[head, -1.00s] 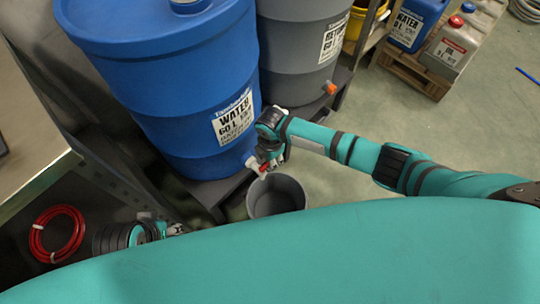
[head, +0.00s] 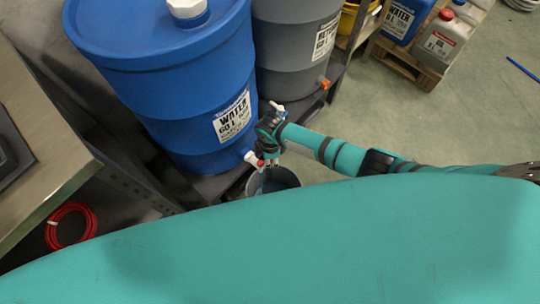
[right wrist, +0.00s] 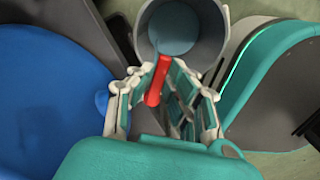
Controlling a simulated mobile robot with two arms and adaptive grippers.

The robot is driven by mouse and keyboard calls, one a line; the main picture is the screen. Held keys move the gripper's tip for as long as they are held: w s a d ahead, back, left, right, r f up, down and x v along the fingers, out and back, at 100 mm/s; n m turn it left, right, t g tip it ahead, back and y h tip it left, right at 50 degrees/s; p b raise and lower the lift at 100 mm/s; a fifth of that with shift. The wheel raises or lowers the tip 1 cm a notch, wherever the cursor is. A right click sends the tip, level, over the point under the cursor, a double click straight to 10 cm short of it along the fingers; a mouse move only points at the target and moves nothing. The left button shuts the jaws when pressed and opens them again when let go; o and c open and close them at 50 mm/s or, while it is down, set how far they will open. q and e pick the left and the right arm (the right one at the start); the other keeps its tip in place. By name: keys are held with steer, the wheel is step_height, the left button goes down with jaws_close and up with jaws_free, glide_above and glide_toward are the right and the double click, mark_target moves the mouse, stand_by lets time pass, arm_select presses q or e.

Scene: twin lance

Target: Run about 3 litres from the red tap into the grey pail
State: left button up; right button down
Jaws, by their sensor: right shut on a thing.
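The red tap (head: 258,162) sits low on the front of the blue water drum (head: 160,75). My right gripper (head: 269,158) is at the tap; in the right wrist view its fingers are shut on the red tap handle (right wrist: 157,80). The grey pail (head: 289,179) stands below the tap, partly hidden by my gripper and my teal body. In the right wrist view the pail (right wrist: 213,42) holds a blue-grey surface that looks like water (right wrist: 174,28). I cannot make out a stream clearly. My left gripper is out of view.
A grey drum (head: 290,62) with an orange tap (head: 323,83) stands beside the blue one. A metal bench (head: 60,165) is at left, with a coiled red hose (head: 70,224) below. Containers stand on a pallet (head: 405,66) at upper right.

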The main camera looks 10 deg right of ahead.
stand_by(0.4)
steer(key=c, duration=1.3)
jaws_free()
steer(key=shift+r, duration=0.1)
step_height(320, 180, up, 12)
steer(key=shift+f, duration=0.1)
